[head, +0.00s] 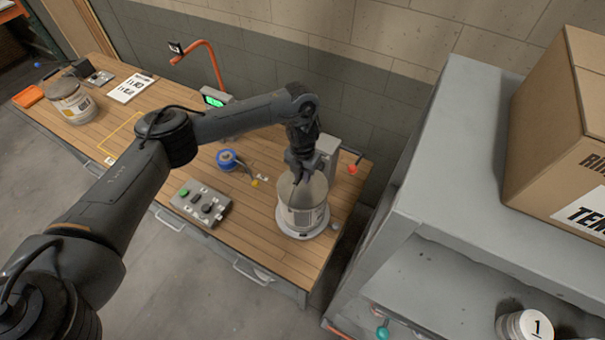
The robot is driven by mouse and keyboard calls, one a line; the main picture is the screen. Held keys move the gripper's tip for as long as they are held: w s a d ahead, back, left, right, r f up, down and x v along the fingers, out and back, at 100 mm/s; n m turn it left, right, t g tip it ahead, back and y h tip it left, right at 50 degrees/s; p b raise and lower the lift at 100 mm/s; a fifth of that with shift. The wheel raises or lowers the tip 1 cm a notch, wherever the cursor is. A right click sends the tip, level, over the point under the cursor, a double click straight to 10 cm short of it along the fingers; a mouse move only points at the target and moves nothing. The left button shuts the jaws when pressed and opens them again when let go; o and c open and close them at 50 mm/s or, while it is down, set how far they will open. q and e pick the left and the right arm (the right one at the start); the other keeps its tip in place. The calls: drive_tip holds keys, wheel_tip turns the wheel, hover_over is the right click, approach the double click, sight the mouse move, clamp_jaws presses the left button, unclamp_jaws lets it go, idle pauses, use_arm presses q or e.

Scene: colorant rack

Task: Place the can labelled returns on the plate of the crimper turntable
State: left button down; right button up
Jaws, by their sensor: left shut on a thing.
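A light grey can (300,208) with a printed label is at the right end of the wooden bench; the label text is too small to read. My left gripper (301,172) comes down from above and is shut on the can at its upper rim. The round pale plate of the crimper turntable (286,229) shows just below the can. The can looks upright and over the plate; I cannot tell whether its base touches it. The gripper hides part of the can's top. My right gripper is out of view.
Another labelled can (67,103) stands at the bench's left end by an orange tray (28,96). A button box (202,203) and blue spool (228,159) lie left of the turntable. A grey rack (455,140) with a cardboard box (560,120) stands close right.

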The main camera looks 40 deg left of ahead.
use_arm(q)
drive_tip(key=c, duration=1)
unclamp_jaws()
drive_tip(key=shift+f, duration=0.1)
drive_tip(key=shift+o, duration=0.2)
drive_tip(key=shift+r, duration=0.4)
wheel_tip(320, 180, up, 12)
drive_tip(key=p, duration=0.2)
drive_tip(key=shift+f, duration=0.25)
drive_tip(key=shift+f, duration=0.1)
